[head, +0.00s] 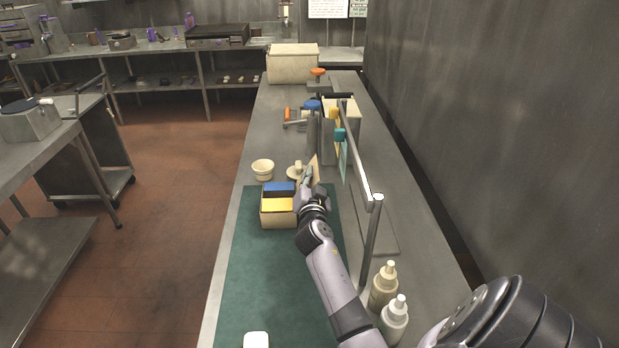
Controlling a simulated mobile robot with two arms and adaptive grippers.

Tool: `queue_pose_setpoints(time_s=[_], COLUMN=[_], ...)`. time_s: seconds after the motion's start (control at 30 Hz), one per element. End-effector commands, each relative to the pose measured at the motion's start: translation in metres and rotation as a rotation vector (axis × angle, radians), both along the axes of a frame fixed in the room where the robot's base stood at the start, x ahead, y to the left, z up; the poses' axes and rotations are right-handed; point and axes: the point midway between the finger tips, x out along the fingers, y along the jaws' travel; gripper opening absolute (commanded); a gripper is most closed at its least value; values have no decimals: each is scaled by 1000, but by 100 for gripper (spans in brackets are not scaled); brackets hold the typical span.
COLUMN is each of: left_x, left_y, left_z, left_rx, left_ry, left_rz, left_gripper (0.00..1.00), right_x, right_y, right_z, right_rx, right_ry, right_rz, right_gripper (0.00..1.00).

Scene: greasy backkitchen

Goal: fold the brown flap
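A small tan box (275,218) stands on the green mat (265,290) on the steel counter. A blue block (279,188) and a yellow block (277,204) show at its top. A thin tan-brown panel (316,168) stands upright just beyond the box's right side; I cannot tell whether it is the box's flap. My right gripper (307,177) is at this panel, right of the box, and its wrist hides part of the box's right side. The fingers are too small and overlapped to show whether they grip the panel. My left gripper is not in view.
A cream bowl (263,168) and a pale round lidded item (297,170) are behind the box. A metal rail (357,150) runs along the right, with two pump bottles (384,287) near its front post. A white object (256,340) lies at the mat's front. The mat's middle is clear.

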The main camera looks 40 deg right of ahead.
Motion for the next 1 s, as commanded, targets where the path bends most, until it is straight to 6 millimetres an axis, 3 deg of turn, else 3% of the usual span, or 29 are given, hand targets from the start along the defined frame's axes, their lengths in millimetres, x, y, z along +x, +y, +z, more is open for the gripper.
queue_pose_setpoints(time_s=[1.0], left_x=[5], left_y=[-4], left_z=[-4], left_rx=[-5], left_ry=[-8], left_rz=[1], left_gripper=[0], right_x=[4], right_y=[4], right_z=[3], right_rx=[-65], right_ry=[52], right_rz=[0], right_gripper=[0])
